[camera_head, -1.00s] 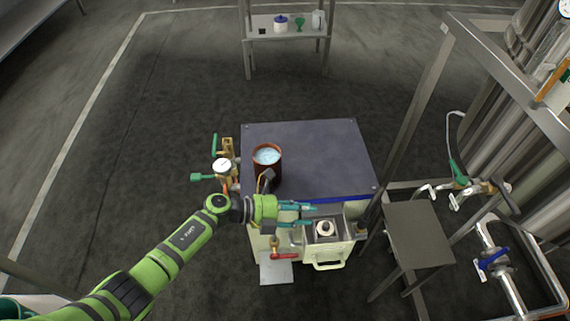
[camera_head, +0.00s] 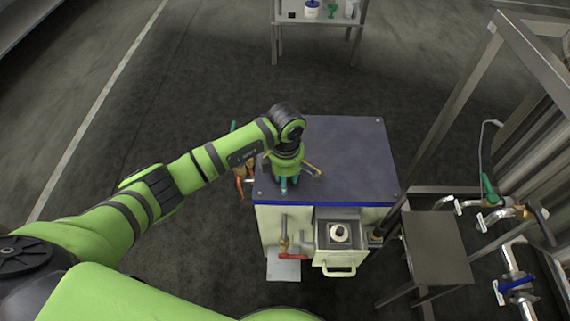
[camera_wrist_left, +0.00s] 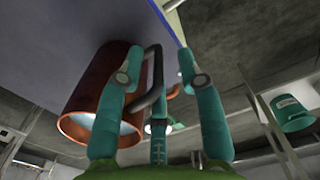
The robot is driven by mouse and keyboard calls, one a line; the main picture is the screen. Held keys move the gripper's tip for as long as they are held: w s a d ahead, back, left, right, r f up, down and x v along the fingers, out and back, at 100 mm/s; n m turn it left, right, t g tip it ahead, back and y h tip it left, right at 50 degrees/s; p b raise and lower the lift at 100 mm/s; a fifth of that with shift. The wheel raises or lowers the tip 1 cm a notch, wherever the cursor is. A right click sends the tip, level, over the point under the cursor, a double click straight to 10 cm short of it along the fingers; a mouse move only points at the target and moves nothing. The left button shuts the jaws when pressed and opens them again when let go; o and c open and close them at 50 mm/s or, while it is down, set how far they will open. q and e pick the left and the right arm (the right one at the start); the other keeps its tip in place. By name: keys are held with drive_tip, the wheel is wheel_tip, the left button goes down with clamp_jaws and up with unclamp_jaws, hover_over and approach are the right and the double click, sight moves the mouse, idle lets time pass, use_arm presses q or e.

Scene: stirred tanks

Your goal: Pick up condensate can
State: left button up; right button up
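The condensate can, a copper-brown cylinder (camera_wrist_left: 98,85) with a pale opening and a dark looped handle (camera_wrist_left: 156,80), shows in the left wrist view beside the blue-grey tabletop. My left gripper (camera_wrist_left: 157,62) is open, its teal fingers spread with the handle between them. I cannot tell whether any finger touches the can. In the head view my left gripper (camera_head: 288,184) points down over the front left part of the cabinet top, and it and the wrist hide the can. My right gripper is not in view.
The cabinet top (camera_head: 345,160) is clear to the right. An open drawer box (camera_head: 340,236) and a red-handled tap (camera_head: 291,256) are on the front. A small metal table (camera_head: 434,246) and piping with a blue valve handle (camera_head: 516,284) stand right. A shelf (camera_head: 317,18) stands behind.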

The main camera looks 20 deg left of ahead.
use_arm(q)
wheel_tip(320, 180, down, 3)
drive_tip(key=shift+w+r, duration=0.1)
drive_tip(key=shift+r, duration=0.05)
clamp_jaws()
drive_tip(key=shift+r, duration=0.1)
drive_tip(key=shift+w+r, duration=0.1)
